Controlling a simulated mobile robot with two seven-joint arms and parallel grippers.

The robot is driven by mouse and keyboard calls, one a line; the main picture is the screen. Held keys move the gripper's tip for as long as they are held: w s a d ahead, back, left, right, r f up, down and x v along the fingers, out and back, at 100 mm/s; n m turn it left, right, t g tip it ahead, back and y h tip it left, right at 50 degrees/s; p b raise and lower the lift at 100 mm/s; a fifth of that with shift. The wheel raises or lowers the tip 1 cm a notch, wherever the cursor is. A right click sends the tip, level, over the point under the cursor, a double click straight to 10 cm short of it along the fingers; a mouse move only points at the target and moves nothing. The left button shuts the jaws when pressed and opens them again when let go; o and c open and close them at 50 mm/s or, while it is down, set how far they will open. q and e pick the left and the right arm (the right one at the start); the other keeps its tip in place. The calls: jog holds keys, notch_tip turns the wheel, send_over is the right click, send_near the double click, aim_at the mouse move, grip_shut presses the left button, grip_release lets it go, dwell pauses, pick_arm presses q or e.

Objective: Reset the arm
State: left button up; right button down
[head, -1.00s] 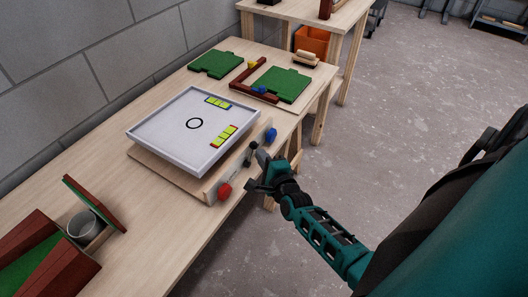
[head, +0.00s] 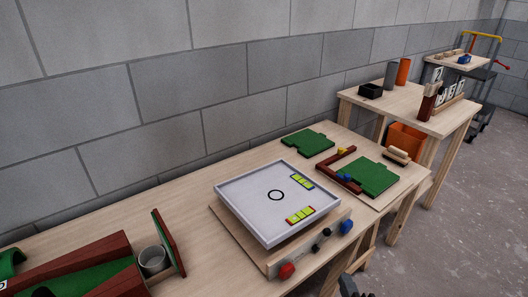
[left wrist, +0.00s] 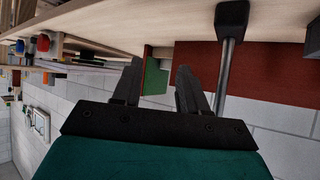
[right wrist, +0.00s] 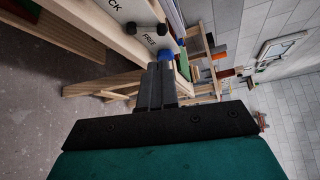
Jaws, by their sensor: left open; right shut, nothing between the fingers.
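My right gripper (head: 348,287) shows only in part at the bottom edge of the head view, in front of the table's front edge. In the right wrist view its fingers (right wrist: 161,85) are together with nothing between them. Past them are a blue knob (right wrist: 165,55) and a board edge lettered "FREE". My left gripper is outside the head view.
A white tilted tray (head: 245,205) on a wooden base has a red knob (head: 287,271) and a blue knob (head: 346,227) in front. Green boards (head: 368,178) lie to its right. A grey cup (head: 152,260) stands at the left. A second table (head: 420,115) stands behind.

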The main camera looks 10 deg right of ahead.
jog(key=s+a+n+g+y, duration=0.2)
jog(key=a+n, duration=0.3)
jog(key=n, duration=0.8)
jog(key=s+a+n+g+y, duration=0.3)
jog(key=s+a+n, duration=0.2)
jog(key=n, duration=0.7)
jog(key=shift+a+f+n, duration=0.15)
jog(key=shift+a+n, duration=0.25)
jog(key=shift+a, duration=0.05)
